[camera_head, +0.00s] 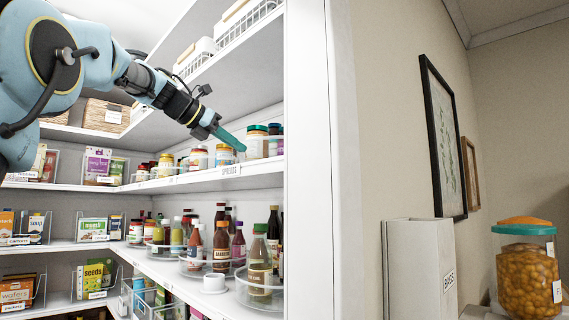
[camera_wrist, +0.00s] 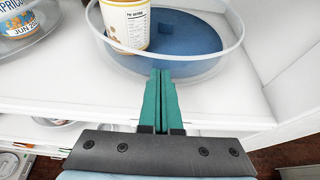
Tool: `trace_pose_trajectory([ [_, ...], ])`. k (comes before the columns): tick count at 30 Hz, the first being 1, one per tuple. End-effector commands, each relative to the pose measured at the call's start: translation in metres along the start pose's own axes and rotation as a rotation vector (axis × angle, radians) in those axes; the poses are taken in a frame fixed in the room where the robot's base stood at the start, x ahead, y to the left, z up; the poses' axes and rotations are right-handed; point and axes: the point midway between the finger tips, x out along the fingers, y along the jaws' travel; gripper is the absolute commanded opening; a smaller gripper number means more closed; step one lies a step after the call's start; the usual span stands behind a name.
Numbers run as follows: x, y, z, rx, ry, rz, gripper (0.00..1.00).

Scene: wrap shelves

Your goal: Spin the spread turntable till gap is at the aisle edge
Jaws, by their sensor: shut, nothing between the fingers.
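The spread turntable is a clear-rimmed round tray (camera_wrist: 215,73) with a blue base, on the upper white shelf in the wrist view. One jar (camera_wrist: 127,22) with a printed label stands at its back left. The blue base to the right of the jar is bare. My gripper (camera_wrist: 161,78) is shut, its teal fingers side by side at the near rim of the tray; I cannot tell whether they touch it.
Another clear round container (camera_wrist: 28,30) stands at the left in the wrist view. Bottles on clear turntables (camera_head: 262,297) fill the shelf below. A white upright panel (camera_head: 308,160) bounds the shelves on the right. A large jar (camera_head: 527,275) stands far right.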

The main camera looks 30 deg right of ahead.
Motion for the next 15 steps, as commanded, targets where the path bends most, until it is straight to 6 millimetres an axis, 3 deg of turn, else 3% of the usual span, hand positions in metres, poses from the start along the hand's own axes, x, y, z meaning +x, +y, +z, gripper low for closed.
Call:
trace_pose_trajectory([
  [9, 0.003, 0.017, 0.003, -0.001, 0.001, 0.001, 0.0],
  [15, 0.004, 0.018, 0.002, 0.0, 0.0, 0.001, 0.0],
])
